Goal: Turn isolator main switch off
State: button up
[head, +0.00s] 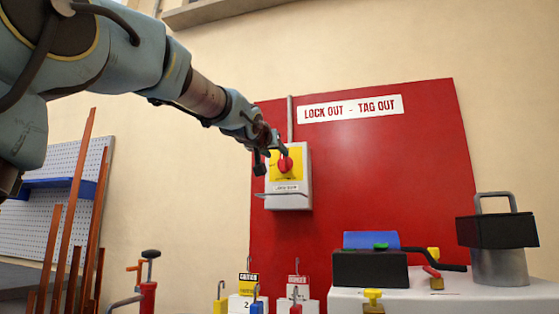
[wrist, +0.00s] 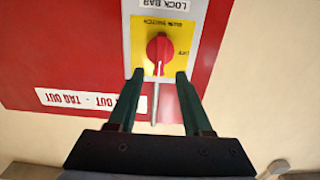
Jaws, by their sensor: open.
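The isolator main switch is a red rotary knob (head: 285,164) on a yellow plate, on a pale grey box (head: 290,201) fixed to the red board. In the wrist view, which is upside down, the knob (wrist: 159,50) stands lengthwise up and down the picture on its yellow plate (wrist: 181,32). My gripper (head: 268,160) is at the front of the box, beside the knob. It is open, and in the wrist view its two dark green fingertips (wrist: 160,76) lie either side of the knob's lower end. I cannot tell whether they touch it.
A metal bar (head: 287,193) crosses the box below the switch. The red board (head: 400,170) bears a "LOCK OUT - TAG OUT" sign (head: 350,108). Below stand padlocks and tags (head: 249,284), a white bench (head: 480,300) with tools and a black-and-grey weight-like object (head: 498,250). Copper bars (head: 75,215) stand left.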

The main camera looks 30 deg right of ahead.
aim_at(282, 159)
jog(key=p+x, duration=0.1)
jog(key=x, duration=0.5)
jog(key=shift+w+d, duration=0.2)
jog(key=shift+w, duration=0.05)
grip_shut()
dwell(0.3)
